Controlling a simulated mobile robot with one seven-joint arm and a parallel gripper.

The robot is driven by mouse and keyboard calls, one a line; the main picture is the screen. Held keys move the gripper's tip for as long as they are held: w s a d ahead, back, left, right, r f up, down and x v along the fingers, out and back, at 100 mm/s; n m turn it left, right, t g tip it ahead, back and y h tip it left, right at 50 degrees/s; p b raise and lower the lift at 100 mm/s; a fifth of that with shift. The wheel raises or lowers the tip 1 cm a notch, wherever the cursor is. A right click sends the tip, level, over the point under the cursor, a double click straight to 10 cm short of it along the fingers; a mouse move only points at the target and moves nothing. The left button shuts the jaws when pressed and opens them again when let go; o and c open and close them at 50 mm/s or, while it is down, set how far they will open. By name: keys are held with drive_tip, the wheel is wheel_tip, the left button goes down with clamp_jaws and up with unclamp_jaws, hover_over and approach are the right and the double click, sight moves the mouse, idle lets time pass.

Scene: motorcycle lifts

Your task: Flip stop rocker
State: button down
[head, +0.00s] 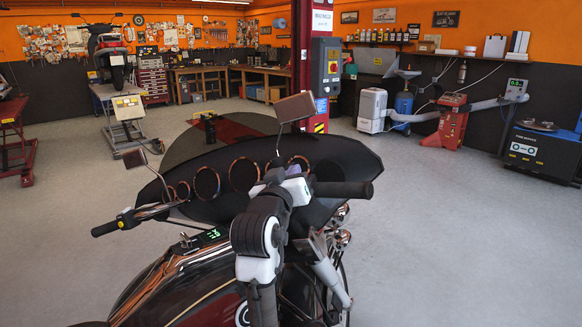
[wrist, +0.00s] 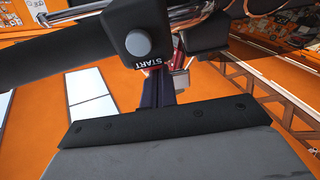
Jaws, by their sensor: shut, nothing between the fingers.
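The motorcycle's right-hand switch housing (wrist: 135,38) is black in the wrist view, with a round grey button and the word START. The stop rocker cannot be made out for certain; a small red piece (wrist: 178,60) shows just right of the label, and I cannot tell whether it belongs to the housing or the background. My gripper (wrist: 158,76) is shut and empty, its dark fingers pointing up just below the START label. I cannot tell whether the tips touch the housing. In the head view my arm covers the gripper and most of the switch area by the right grip (head: 343,189).
The handlebar's black grip (wrist: 50,75) runs left of the housing. A mirror (head: 296,107) stands above the bar, and the dark fairing (head: 330,160) lies beyond it. A red lift column with a control box (head: 326,70) stands farther back. Open floor (head: 470,250) lies to the right.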

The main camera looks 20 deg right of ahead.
drive_tip(key=f+t+b, duration=0.1)
drive_tip(key=t+b, duration=0.1)
drive_tip(key=b, duration=0.2)
drive_tip(key=shift+s+f+n, duration=0.1)
drive_tip(key=shift+f+n, duration=0.15)
drive_tip(key=shift+n, duration=0.05)
drive_tip(key=shift+r, duration=0.35)
drive_tip(key=shift+r+p, duration=0.5)
drive_tip(key=shift+r, duration=0.05)
drive_tip(key=a+r+b+v, duration=0.1)
drive_tip(key=b+v, duration=0.1)
drive_tip(key=v, duration=0.7)
drive_tip(key=shift+r, duration=0.2)
